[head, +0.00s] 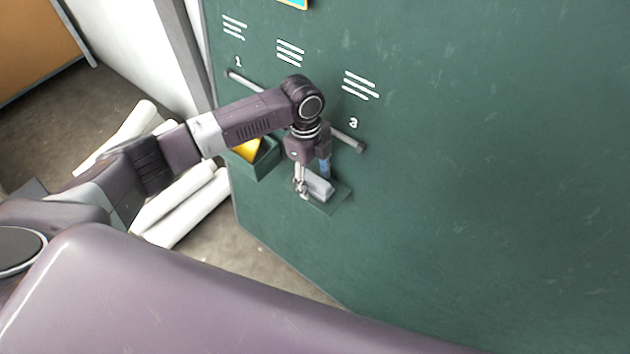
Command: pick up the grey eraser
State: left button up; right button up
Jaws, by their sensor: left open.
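The grey eraser (319,187) is a small light-grey block on a little green ledge (331,203) that juts from the green board. My left gripper (311,183) points down at the ledge and is open. One finger shows at the left end of the eraser. The other finger is mostly hidden, so I cannot tell whether the eraser sits between the fingers or touches them. A small blue patch (324,167) shows just above the eraser, below the wrist. My right gripper is out of view.
The green board (480,200) fills the right side. A grey rail (350,142) runs behind my left wrist, below the painted numbers. A green bin (264,161) with something yellow (247,150) hangs left of the gripper. White rolls (185,207) lie on the floor beyond.

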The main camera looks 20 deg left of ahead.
aim_at(315, 179)
pick_arm(q)
jog(key=shift+f, duration=0.15)
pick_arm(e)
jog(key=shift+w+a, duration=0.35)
pick_arm(q)
jog(key=shift+f, duration=0.25)
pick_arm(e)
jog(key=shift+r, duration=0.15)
pick_arm(q)
jog(key=shift+c, duration=0.6)
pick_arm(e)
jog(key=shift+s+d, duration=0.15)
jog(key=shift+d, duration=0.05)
pick_arm(q)
jog(key=c, duration=1.1)
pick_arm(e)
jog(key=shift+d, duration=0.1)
pick_arm(q)
jog(key=shift+r, duration=0.2)
notch_tip(315, 179, up, 20)
jog(key=shift+r+b, duration=0.1)
jog(key=shift+b, duration=0.75)
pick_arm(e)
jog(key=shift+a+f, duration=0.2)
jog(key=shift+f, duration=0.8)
